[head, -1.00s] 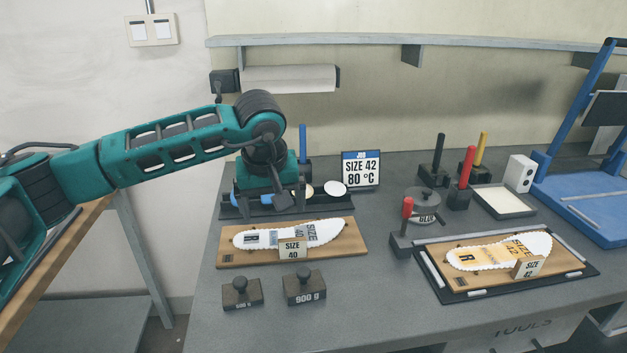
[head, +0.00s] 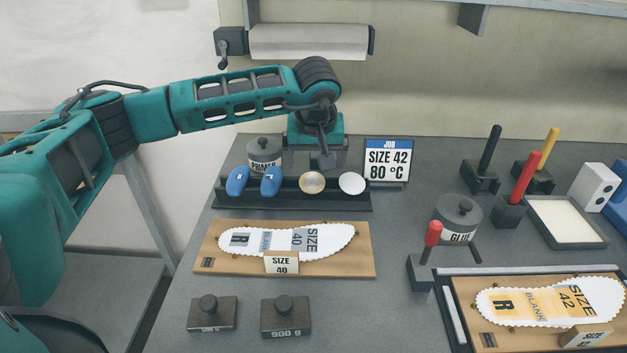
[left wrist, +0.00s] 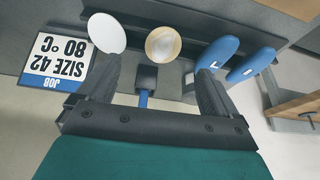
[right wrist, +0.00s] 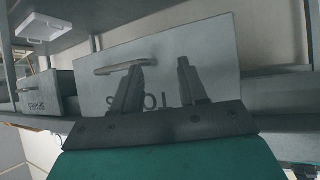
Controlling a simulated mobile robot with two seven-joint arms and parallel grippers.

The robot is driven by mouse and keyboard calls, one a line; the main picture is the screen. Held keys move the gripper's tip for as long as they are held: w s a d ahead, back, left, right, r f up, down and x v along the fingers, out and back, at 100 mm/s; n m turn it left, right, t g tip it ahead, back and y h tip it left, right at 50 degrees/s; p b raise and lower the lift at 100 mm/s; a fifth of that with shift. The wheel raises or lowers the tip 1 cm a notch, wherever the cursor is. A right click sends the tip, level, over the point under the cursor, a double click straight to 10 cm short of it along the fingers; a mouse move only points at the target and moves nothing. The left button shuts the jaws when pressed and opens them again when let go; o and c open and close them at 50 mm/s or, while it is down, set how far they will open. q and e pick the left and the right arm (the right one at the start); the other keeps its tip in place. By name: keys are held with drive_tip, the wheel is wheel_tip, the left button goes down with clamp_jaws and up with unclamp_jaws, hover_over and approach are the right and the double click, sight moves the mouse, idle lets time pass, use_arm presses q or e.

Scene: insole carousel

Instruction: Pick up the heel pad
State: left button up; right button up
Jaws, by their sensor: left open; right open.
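Two round pads lie on the black rack (head: 290,201) at the back left: a tan one (head: 312,183) with a pale centre and a white one (head: 352,183). Two blue oval pieces (head: 237,181) are to their left. I cannot read which is the heel pad. My left gripper (head: 322,160) is open just above and behind the tan pad. In the left wrist view the tan pad (left wrist: 163,44) shows beyond the gap between the open fingers (left wrist: 157,70), and the white pad (left wrist: 107,32) is beside one finger. My right gripper (right wrist: 162,66) is open and empty, facing a grey drawer front.
A job sign (head: 388,160) reads SIZE 42, 80 °C, right of the rack. A primer pot (head: 264,152) stands behind the blue pieces. A size 40 board (head: 210,240), two weights (head: 212,315) and a glue pot (head: 458,215) stand nearer.

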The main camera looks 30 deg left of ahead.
sight(312, 181)
use_arm(q)
drive_tip(key=x, duration=0.7)
drive_tip(key=shift+w+a+f, duration=0.15)
drive_tip(key=shift+w+a, duration=0.1)
drive_tip(key=shift+a, duration=0.25)
drive_tip(key=shift+c, duration=0.2)
drive_tip(key=c, duration=1.1)
drive_tip(key=shift+r, duration=0.2)
wheel_tip(312, 181, up, 20)
drive_tip(key=shift+f+p, duration=0.15)
drive_tip(key=shift+p, duration=0.2)
